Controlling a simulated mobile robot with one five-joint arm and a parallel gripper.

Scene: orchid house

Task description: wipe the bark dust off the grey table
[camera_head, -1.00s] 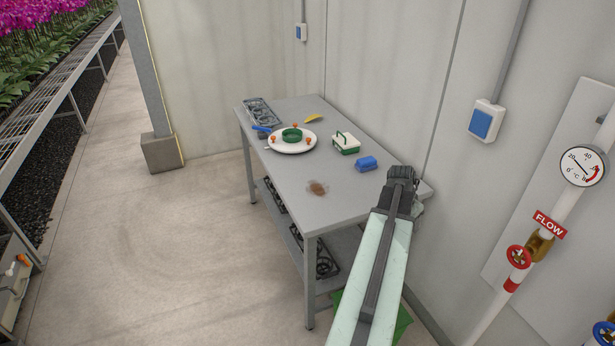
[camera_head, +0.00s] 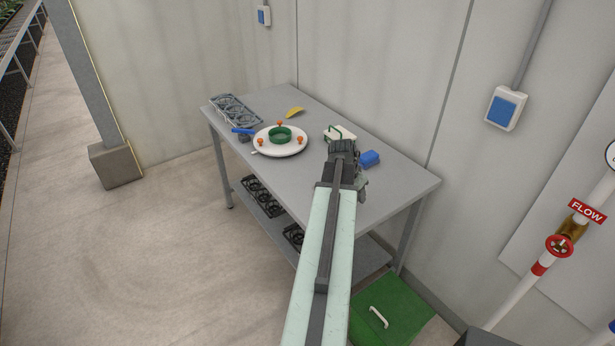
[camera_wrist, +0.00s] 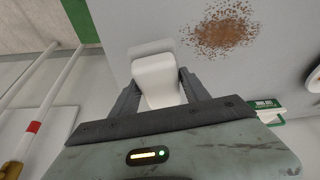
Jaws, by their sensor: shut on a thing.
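The grey table (camera_head: 330,115) stands against the wall. A brown patch of bark dust (camera_wrist: 222,35) lies on its top, ahead and to the right of my gripper in the wrist view; in the head view my arm hides it. My gripper (camera_wrist: 158,75) is shut on a smooth white object (camera_wrist: 157,82) with rounded corners, which the gripper mostly hides in the head view. In the head view my gripper (camera_head: 343,150) is over the table's right part. A blue block (camera_head: 370,158) lies just right of it.
A white dish (camera_head: 268,148) with a green ring (camera_head: 281,135) and orange knobs stands left of my gripper. A white-and-green carrier (camera_head: 331,134) is partly behind the gripper. A yellow piece (camera_head: 295,112) and a grey rack (camera_head: 236,110) lie farther back. A green lid (camera_head: 395,310) is below.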

